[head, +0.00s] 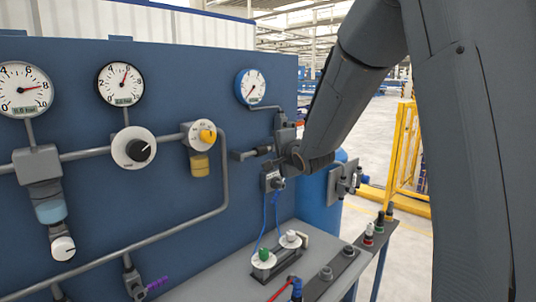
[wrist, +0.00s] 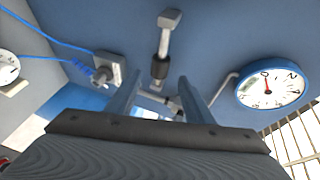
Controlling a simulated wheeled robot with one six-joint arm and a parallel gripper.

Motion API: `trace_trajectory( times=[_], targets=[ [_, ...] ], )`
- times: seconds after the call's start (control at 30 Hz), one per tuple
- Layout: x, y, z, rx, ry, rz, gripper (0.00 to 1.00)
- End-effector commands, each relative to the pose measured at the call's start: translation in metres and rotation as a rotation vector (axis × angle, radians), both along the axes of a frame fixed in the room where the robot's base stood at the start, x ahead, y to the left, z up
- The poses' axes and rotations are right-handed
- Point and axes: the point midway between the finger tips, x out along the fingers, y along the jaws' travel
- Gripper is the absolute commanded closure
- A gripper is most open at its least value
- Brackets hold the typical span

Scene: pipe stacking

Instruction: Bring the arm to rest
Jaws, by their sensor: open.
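My arm (head: 345,85) reaches in from the upper right of the head view and bends at its wrist close to the blue panel (head: 170,75). My gripper (wrist: 160,92) shows in the wrist view with two grey-blue fingers spread apart and nothing held between them. Beyond the fingertips is a grey lever with a black collar (wrist: 160,68) on the panel; I cannot tell how far it is from them. The lever also shows in the head view (head: 250,153), left of my wrist. In the head view my fingers are hard to make out.
A blue-rimmed gauge (head: 250,87) sits above my wrist. A grey box (head: 271,180) with blue cables is just below. A yellow barrier (head: 405,145) and open floor lie to the right.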

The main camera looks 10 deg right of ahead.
Motion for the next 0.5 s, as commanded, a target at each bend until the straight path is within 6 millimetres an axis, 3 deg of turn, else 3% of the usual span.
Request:
trace_trajectory(
  times=[0.37,0.5],
  targets=[
    [-0.001,0.0,0.0,-0.001,0.0,0.0,0.53],
    [-0.021,-0.008,-0.027,-0.142,0.077,-0.004,0.53]
  ],
)
